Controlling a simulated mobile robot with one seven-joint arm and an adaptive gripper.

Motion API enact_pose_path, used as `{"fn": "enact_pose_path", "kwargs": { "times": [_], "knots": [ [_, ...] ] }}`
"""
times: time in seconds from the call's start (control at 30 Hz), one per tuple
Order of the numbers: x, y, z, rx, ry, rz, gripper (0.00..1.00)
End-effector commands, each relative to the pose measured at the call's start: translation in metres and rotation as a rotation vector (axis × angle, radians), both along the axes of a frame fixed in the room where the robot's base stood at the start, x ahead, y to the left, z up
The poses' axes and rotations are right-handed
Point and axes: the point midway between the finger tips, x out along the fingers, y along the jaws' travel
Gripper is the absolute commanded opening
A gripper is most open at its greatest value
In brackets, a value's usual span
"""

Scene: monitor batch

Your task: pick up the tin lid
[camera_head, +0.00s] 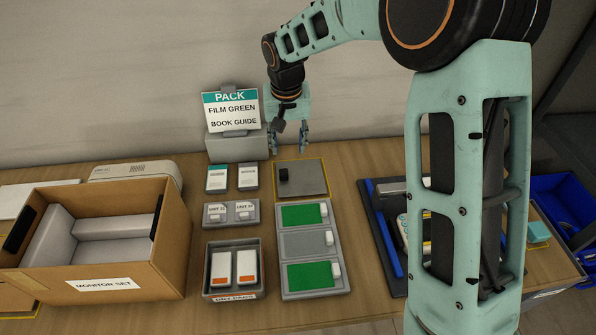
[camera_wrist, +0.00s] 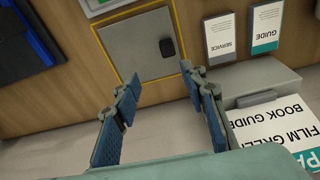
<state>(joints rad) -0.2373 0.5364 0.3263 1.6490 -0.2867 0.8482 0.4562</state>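A flat grey square plate (camera_head: 308,182) lies inside a yellow outline on the table and looks like the tin lid. A small black block or knob (camera_head: 283,175) sits near its left edge. In the wrist view the plate (camera_wrist: 125,52) is ahead of the fingers, with the black knob (camera_wrist: 167,48) near its right edge. My gripper (camera_head: 291,142) is open and empty, above the table behind the plate and apart from it. Its two blue-padded fingers also show wide apart in the wrist view (camera_wrist: 160,125).
A sign (camera_head: 230,111) on a grey block stands close left of my gripper. Two cards, a grey holder (camera_head: 231,226) and a tray (camera_head: 206,283) with white-and-orange packs lie left. A tray with green panels (camera_head: 286,242) lies in front. A cardboard box (camera_head: 176,245) stands far left.

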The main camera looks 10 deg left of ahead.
Motion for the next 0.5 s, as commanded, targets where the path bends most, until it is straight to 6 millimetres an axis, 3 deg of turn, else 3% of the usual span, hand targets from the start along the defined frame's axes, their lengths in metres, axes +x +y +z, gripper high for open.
{"fn": "enact_pose_path", "kwargs": {
  "times": [0.13,0.5],
  "knots": [
    [-0.004,0.015,-0.011,0.003,0.01,0.025,0.39],
    [0.002,0.018,-0.059,0.003,0.01,0.027,0.39]
  ]
}}
